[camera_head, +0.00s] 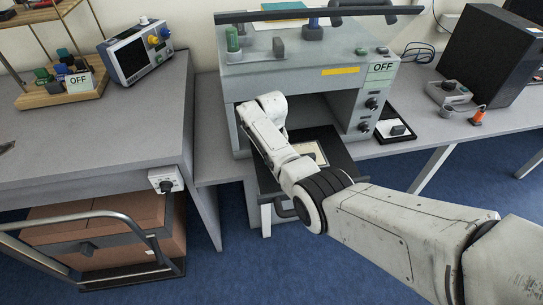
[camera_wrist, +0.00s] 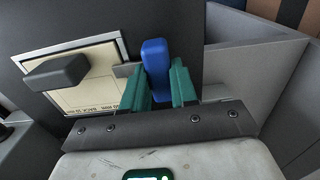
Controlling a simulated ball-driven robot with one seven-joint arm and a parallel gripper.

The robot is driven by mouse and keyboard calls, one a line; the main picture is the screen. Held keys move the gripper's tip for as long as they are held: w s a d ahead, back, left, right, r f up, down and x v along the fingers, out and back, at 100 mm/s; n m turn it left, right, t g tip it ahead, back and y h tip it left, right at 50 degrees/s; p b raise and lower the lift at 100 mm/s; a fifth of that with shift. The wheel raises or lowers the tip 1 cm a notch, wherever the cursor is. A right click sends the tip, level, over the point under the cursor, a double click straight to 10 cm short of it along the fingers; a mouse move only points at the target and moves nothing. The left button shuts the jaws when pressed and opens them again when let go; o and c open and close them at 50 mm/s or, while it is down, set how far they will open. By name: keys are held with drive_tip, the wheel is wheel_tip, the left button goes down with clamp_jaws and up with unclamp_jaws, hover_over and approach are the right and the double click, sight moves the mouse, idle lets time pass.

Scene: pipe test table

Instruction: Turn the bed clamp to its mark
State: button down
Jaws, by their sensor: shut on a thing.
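The bed clamp is a blue upright lever (camera_wrist: 154,62) at the right edge of a cream printed plate (camera_wrist: 95,88) in a pale frame. My gripper (camera_wrist: 160,72) has teal fingers, one on each side of the blue lever, and is shut on it. The lever leans slightly in the picture. A small grey tab sits beside it, over the frame's edge. I cannot make out the clamp's mark. In the head view the plate (camera_head: 310,153) lies on a dark pulled-out bed (camera_head: 336,154) under my arm; the clamp and my fingertips are hidden there.
A dark grey block (camera_wrist: 57,72) stands over the plate's left part. A black box (camera_head: 490,60) stands on the right bench.

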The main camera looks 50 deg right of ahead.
drive_tip(key=shift+s+a+f, duration=0.1)
drive_tip(key=shift+s+f, duration=0.1)
drive_tip(key=shift+f, duration=0.1)
drive_tip(key=c, duration=1.2)
unclamp_jaws()
drive_tip(key=o, duration=0.3)
drive_tip(key=shift+w+r, duration=0.1)
drive_tip(key=shift+r, duration=0.15)
drive_tip(key=shift+w+r, duration=0.1)
drive_tip(key=shift+r, duration=0.1)
wheel_tip(320, 180, up, 10)
drive_tip(key=shift+r, duration=0.1)
